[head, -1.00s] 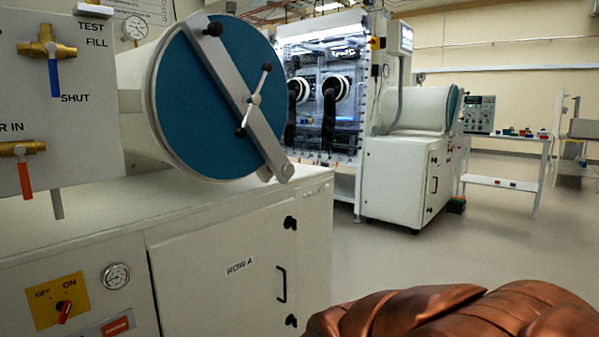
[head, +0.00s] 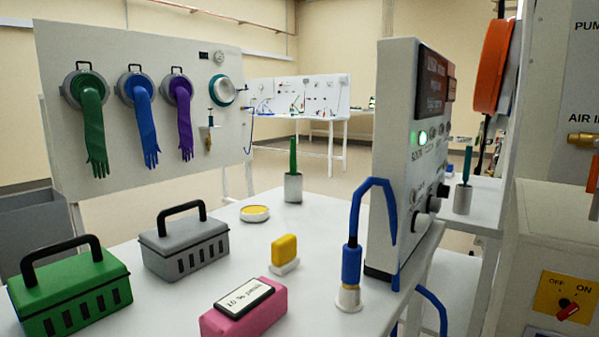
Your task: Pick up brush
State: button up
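No brush shows clearly. A teal upright stick (head: 467,163) stands in a grey cup (head: 462,199) on a surface to the right, behind the instrument box. A yellow block on a white base (head: 285,254) sits mid-table; what it is is unclear. My gripper is not in view.
The white table (head: 190,290) holds a green toolbox (head: 75,290), a grey toolbox (head: 185,247), a yellow-topped round dish (head: 254,213), a pink labelled block (head: 240,314), a blue-cabled probe (head: 350,265) and an instrument box (head: 400,150). A glove panel (head: 140,45) stands behind. Floor shows beyond.

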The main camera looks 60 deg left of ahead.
aim_at(293, 166)
jog(key=u, duration=2.2)
